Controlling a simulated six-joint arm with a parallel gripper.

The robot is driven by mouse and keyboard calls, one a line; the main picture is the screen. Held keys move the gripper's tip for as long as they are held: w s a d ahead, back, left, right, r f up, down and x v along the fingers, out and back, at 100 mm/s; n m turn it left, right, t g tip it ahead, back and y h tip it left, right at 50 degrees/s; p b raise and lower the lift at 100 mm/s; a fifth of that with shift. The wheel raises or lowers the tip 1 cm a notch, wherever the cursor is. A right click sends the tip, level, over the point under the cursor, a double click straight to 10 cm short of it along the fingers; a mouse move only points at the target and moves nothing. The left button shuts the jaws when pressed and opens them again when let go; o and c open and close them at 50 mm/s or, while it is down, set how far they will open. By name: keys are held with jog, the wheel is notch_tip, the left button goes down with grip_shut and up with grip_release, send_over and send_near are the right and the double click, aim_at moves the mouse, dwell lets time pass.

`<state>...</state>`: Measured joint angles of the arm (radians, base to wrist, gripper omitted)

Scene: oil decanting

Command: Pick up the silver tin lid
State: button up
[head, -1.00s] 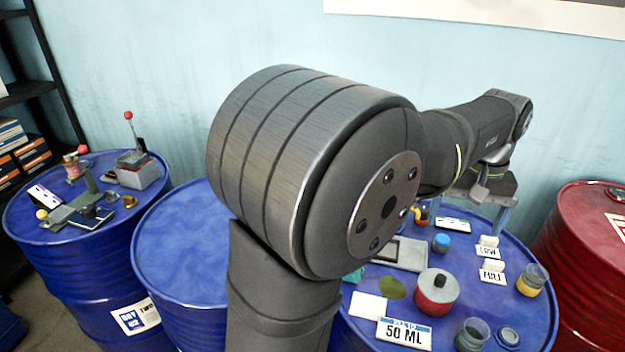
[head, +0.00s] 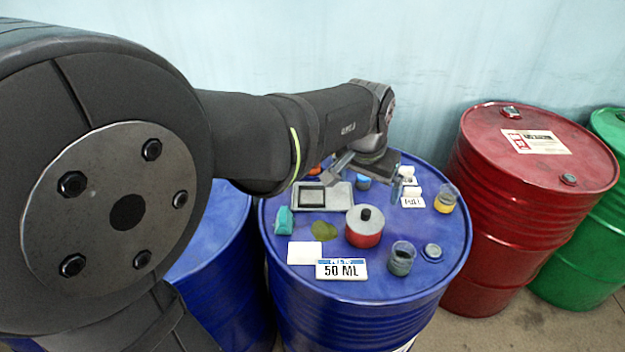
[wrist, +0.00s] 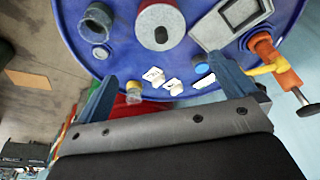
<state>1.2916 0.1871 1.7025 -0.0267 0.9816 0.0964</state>
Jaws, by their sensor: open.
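The silver tin lid (head: 367,213) with a black knob sits on the red tin (head: 363,237) on the blue drum.
On the blue drum (head: 285,262) are a grey tray (head: 335,197), a dark-filled glass jar (head: 401,260), a yellow-filled jar (head: 446,199), a small round cap (head: 432,251), a teal lump (head: 284,220) and a 50 ML card (head: 341,269). A red drum (head: 500,200) stands to the right.

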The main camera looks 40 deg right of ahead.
aim_at(366, 211)
jog(key=x, duration=1.2)
jog(key=shift+w+a+f, duration=0.1)
jog(key=shift+w+f, duration=0.1)
jog(key=c, duration=0.9)
